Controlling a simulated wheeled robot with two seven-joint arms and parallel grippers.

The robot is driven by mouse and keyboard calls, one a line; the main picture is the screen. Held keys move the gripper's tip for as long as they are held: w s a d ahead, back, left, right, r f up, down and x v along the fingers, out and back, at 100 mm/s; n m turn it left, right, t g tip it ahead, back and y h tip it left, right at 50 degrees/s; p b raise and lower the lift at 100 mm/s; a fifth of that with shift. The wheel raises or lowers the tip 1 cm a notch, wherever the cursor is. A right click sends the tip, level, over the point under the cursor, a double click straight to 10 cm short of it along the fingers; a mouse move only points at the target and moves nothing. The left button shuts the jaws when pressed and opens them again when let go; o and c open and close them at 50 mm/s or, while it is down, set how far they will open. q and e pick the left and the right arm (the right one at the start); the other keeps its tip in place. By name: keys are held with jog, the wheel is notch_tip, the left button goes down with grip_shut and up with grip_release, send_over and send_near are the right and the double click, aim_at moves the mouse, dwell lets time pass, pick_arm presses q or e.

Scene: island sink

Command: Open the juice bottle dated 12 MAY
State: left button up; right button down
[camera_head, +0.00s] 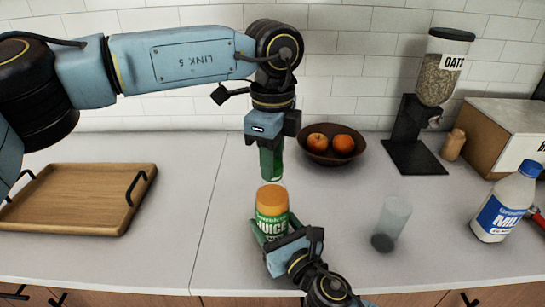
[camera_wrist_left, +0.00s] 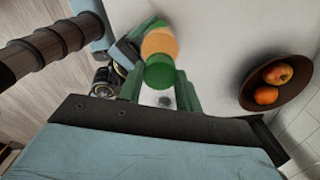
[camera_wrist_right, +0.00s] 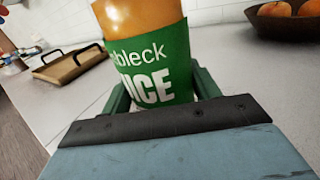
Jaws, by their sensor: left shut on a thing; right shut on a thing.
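The juice bottle (camera_head: 271,206), orange with a green JUICE label, stands upright on the counter in the head view. My right gripper (camera_head: 270,232) is shut on its lower body; the label fills the right wrist view (camera_wrist_right: 145,50). No date is readable. My left gripper (camera_head: 271,170) points down above the bottle. It is shut on a green cap (camera_wrist_left: 159,74), seen between its green fingers in the left wrist view.
A wooden tray (camera_head: 75,200) lies at left. A fruit bowl (camera_head: 328,157) stands behind the bottle. Counter left of the bottle is clear.

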pick_arm(q)
jog(key=shift+r, duration=0.15)
jog(key=shift+r, duration=0.9)
jog(key=shift+r, duration=2)
pick_arm(e)
jog(key=shift+c, duration=1.4)
grip_release()
